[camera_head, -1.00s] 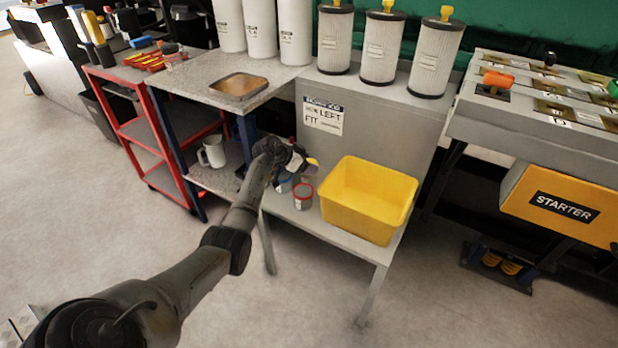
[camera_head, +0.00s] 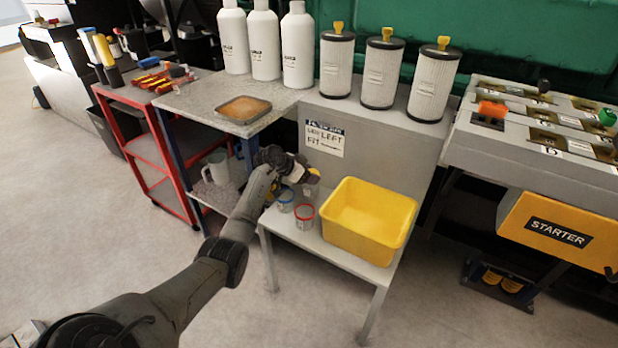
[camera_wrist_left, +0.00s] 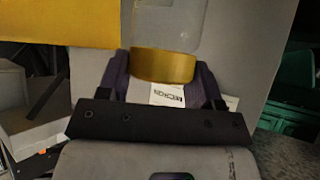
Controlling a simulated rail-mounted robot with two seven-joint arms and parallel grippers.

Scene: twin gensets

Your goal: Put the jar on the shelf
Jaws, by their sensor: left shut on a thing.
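My left gripper (camera_head: 300,170) is shut on a jar, above the back left of the low grey stand. In the head view only a small yellowish part of the jar (camera_head: 314,172) shows past the fingers. In the left wrist view the jar (camera_wrist_left: 165,65) shows a gold band between the fingers and what looks like a clear, greyish body above it. The fingers hide the rest. A lower shelf (camera_head: 212,194) under the grey bench holds a white mug. The right gripper is out of view.
On the low stand (camera_head: 330,256) are a yellow bin (camera_head: 366,244), a red-rimmed cup (camera_head: 304,217) and a blue-rimmed cup (camera_head: 285,200). A panel with a sign (camera_head: 325,139) rises behind. White bottles (camera_head: 265,45) and filters (camera_head: 385,72) stand above. A shallow tray (camera_head: 243,110) lies on the bench.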

